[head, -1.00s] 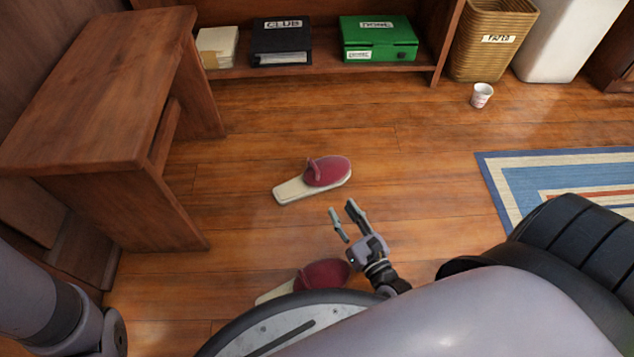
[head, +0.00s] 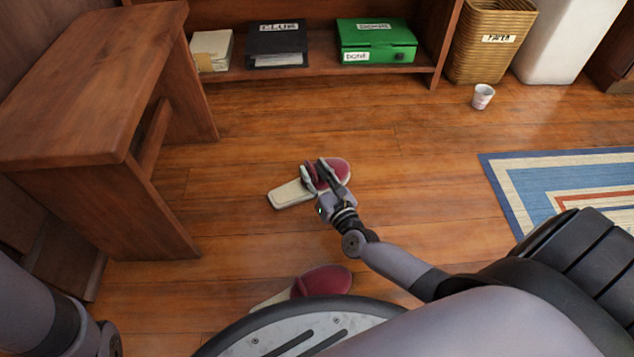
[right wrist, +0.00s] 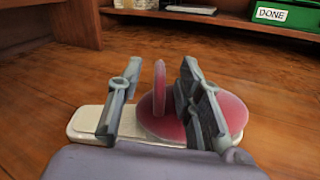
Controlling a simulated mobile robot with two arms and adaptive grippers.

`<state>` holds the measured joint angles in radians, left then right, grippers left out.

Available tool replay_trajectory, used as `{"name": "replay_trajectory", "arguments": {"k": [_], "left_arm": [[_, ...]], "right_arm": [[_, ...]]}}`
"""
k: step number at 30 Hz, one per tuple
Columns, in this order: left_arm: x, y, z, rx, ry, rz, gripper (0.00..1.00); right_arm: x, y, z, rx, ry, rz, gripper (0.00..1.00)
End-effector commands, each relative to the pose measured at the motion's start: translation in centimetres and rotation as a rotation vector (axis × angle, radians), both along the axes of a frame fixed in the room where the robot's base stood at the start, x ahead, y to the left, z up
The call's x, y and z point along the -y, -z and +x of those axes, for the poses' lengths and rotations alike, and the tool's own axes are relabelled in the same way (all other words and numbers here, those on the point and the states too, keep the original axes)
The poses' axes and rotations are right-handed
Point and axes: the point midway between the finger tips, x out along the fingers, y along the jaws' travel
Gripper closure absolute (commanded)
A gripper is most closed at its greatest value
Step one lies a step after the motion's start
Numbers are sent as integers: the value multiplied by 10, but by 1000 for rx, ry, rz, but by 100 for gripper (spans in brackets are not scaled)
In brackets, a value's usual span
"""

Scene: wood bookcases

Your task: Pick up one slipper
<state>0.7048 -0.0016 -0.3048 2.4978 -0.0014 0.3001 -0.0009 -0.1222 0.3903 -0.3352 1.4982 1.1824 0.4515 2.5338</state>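One slipper (head: 292,194), with a cream sole and dark red top, lies on the wood floor in the middle of the head view. A second red slipper (head: 322,281) lies nearer, partly hidden by my base. My right gripper (head: 316,172) is over the farther slipper. In the right wrist view its fingers (right wrist: 154,100) are apart, one above the cream sole and one in front of the red top (right wrist: 232,110). An upright red strap edge shows between them. Contact with the slipper cannot be told. My left gripper is out of view; only part of that arm shows.
A wooden bench (head: 95,90) stands at the left. A low shelf (head: 300,73) with binders and a green box (head: 376,42) is at the back. A wicker bin (head: 488,45), a paper cup (head: 483,96) and a striped rug (head: 520,180) are at the right.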

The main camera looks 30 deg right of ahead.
Motion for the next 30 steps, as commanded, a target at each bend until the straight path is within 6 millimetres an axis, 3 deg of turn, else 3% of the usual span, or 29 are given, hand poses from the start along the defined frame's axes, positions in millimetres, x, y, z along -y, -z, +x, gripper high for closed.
{"name": "replay_trajectory", "arguments": {"k": [6,13,28,30], "left_arm": [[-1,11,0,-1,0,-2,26],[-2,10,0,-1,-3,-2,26],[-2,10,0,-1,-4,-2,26],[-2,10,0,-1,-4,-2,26]], "right_arm": [[1,2,24,0,1,0,67],[1,1,25,-1,0,0,67],[1,1,25,-1,0,-1,100],[1,1,25,-1,1,-1,100]]}}
